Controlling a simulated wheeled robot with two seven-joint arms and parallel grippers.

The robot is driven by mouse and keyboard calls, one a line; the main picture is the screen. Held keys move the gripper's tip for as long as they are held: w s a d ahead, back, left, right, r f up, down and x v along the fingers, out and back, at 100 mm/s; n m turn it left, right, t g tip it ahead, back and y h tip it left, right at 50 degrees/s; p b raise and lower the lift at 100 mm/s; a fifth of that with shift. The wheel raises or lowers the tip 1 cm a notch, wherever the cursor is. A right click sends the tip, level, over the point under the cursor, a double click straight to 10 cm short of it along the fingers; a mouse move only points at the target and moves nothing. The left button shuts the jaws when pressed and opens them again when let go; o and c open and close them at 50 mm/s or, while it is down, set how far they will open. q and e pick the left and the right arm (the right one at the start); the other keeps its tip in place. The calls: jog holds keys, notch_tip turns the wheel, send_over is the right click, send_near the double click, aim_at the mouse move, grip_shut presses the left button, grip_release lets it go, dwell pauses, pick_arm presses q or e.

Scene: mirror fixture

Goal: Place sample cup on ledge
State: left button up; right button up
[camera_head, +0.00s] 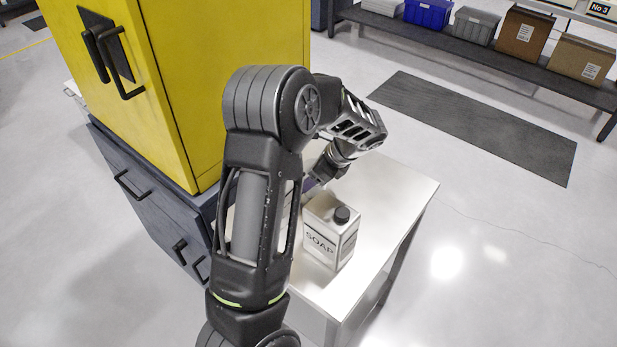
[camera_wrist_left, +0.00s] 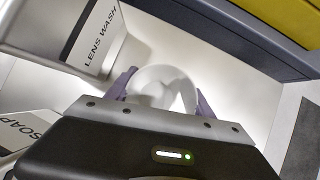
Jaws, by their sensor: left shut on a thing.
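In the left wrist view, a white round sample cup (camera_wrist_left: 160,78) sits between the two purple fingers of my left gripper (camera_wrist_left: 163,92), which is shut on it. The gripper's body hides the cup's near part. In the head view, my left gripper (camera_head: 311,185) is over the white table (camera_head: 385,190), behind the soap container; the cup is hidden there by my arm and the container. I cannot tell whether the cup touches the white surface. I cannot pick out a separate ledge. My right gripper is in neither view.
A white SOAP container (camera_head: 328,235) with a black cap stands close to the gripper. A LENS WASH container (camera_wrist_left: 95,35) stands left in the wrist view. A yellow cabinet (camera_head: 210,80) on dark drawers (camera_head: 150,205) borders the table. The table's right side is clear.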

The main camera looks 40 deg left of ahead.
pick_arm(q)
jog(key=o, duration=1.3)
jog(key=shift+f, duration=0.1)
jog(key=v, duration=1.2)
